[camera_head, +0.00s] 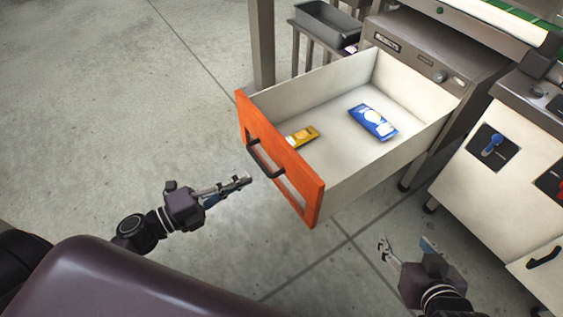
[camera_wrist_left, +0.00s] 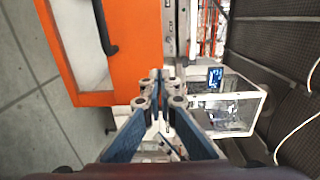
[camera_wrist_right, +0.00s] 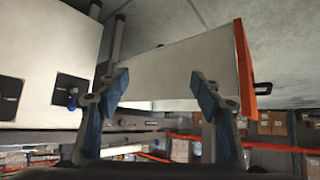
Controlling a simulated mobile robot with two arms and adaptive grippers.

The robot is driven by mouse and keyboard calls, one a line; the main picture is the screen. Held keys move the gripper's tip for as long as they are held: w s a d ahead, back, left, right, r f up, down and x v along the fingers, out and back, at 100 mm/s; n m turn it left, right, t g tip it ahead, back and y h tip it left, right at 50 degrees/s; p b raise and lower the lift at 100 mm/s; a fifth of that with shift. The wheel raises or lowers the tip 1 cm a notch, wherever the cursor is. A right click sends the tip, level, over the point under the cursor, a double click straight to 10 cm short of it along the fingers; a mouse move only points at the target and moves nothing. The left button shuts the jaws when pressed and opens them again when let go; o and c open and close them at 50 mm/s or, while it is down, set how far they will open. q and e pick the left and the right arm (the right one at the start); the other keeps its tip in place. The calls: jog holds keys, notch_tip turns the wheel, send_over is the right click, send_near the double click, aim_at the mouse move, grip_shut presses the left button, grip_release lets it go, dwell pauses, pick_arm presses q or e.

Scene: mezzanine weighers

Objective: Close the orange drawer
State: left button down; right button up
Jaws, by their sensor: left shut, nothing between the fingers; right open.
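The orange drawer (camera_head: 283,160) stands pulled far out of the grey machine, with an orange front and a dark handle (camera_head: 265,158). A yellow packet (camera_head: 303,136) and a blue packet (camera_head: 373,121) lie inside it. My left gripper (camera_head: 246,179) is shut and empty, just in front of the drawer front near the handle, apart from it in the head view. In the left wrist view the orange front (camera_wrist_left: 135,60) fills the upper left beyond the fingers. My right gripper (camera_head: 404,243) is open and empty, low to the right of the drawer; the drawer's side (camera_wrist_right: 185,72) shows beyond its fingers.
The grey machine (camera_head: 430,62) stands behind the drawer. A white cabinet (camera_head: 495,200) with a blue switch (camera_head: 491,146) is at the right, close to my right gripper. A grey tray (camera_head: 327,20) stands at the back. The floor at left is clear.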

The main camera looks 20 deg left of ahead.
aim_at(289, 155)
pick_arm(q)
jog(key=b+x, duration=0.1)
jog(key=x, duration=0.9)
jog(key=shift+w+d, duration=0.4)
jog(key=shift+w, duration=0.1)
pick_arm(e)
jog(key=w+a+r+t+y, duration=0.1)
jog(key=w+a+r+t, duration=0.1)
jog(key=w+r+t, duration=0.1)
jog(key=shift+w+r, duration=0.7)
jog(key=shift+r, duration=0.45)
